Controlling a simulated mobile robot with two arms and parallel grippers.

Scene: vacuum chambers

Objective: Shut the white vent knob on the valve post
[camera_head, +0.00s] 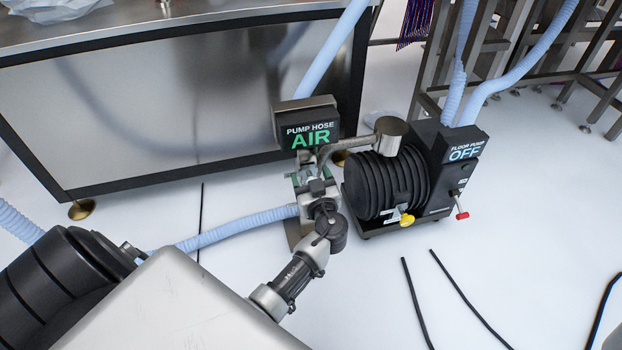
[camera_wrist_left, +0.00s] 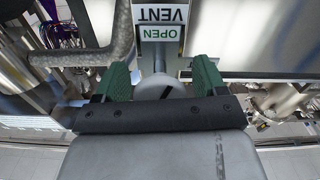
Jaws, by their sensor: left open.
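The valve post stands on the floor at the middle of the head view, with a dark sign box (camera_head: 307,124) on top reading PUMP HOSE AIR. My left gripper (camera_head: 308,178) is at the post just below the sign, and the knob is hidden behind it in the head view. In the left wrist view the pale round vent knob (camera_wrist_left: 157,88) with a dark mark lies between the green fingers of my left gripper (camera_wrist_left: 160,80). The fingers are open, with a gap on both sides of the knob. A label (camera_wrist_left: 163,22) beyond it, seen upside down, reads VENT OPEN. My right gripper is not in view.
A black floor pump (camera_head: 388,185) with a sign reading OFF stands close at the post's right, joined by a metal pipe (camera_head: 347,142). A pale blue hose (camera_head: 238,223) runs left from the post. A steel-sided bench (camera_head: 150,110) stands behind. Dark cables lie on the floor.

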